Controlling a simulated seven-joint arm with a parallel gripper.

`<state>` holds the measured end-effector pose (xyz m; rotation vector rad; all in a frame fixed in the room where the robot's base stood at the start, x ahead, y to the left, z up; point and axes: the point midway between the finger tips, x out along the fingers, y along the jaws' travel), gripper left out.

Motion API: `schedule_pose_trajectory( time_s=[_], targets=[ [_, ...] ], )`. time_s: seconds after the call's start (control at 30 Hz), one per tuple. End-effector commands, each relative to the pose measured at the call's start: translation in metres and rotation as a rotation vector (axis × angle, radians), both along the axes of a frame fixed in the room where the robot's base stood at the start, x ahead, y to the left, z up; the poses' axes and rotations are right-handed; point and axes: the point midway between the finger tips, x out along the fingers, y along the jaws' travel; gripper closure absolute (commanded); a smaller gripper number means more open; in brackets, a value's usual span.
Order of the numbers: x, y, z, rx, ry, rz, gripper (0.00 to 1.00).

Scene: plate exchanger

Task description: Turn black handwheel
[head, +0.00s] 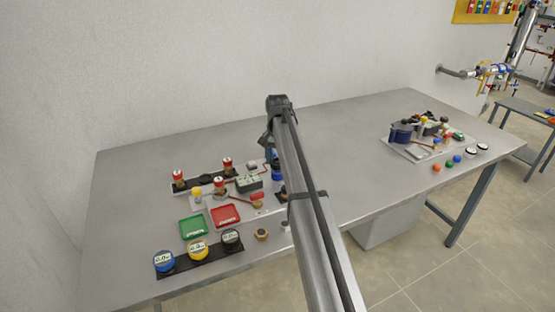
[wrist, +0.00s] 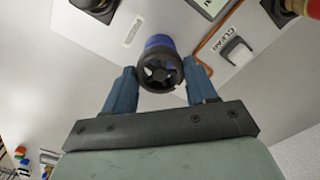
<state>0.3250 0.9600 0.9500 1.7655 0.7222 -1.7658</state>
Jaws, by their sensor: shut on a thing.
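The black handwheel (wrist: 160,73) is a spoked wheel on top of a blue body (wrist: 158,42), seen at the centre of the wrist view. My gripper (wrist: 160,84) has one blue finger on each side of the wheel and is shut on its rim. In the head view, my arm crosses the middle of the table and hides most of the handwheel. Part of the blue body (head: 276,175) shows just left of the arm there.
A green tray (head: 194,228) and a red tray (head: 225,216) lie left of my arm. Three round gauges stand along the table's front edge on a black strip (head: 206,261). A plate with several parts (head: 418,153) stands at the right. The table's back left is clear.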

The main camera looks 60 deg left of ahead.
Motion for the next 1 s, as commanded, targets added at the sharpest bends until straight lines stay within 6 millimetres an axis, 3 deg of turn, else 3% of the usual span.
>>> schedule_pose_trajectory(
  time_s=[0.2, 0.23, 0.47, 0.77, 1.0],
  targets=[
    [0.000, 0.000, 0.000, 0.001, -0.001, 0.001, 0.74],
    [0.000, 0.000, 0.000, 0.001, -0.001, 0.001, 0.41],
    [0.000, 0.000, 0.000, 0.001, -0.001, 0.001, 0.18],
    [0.000, 0.000, 0.002, 0.000, 0.000, 0.002, 0.18],
    [0.000, 0.001, 0.029, 0.002, -0.001, 0.002, 0.18]
  ],
)
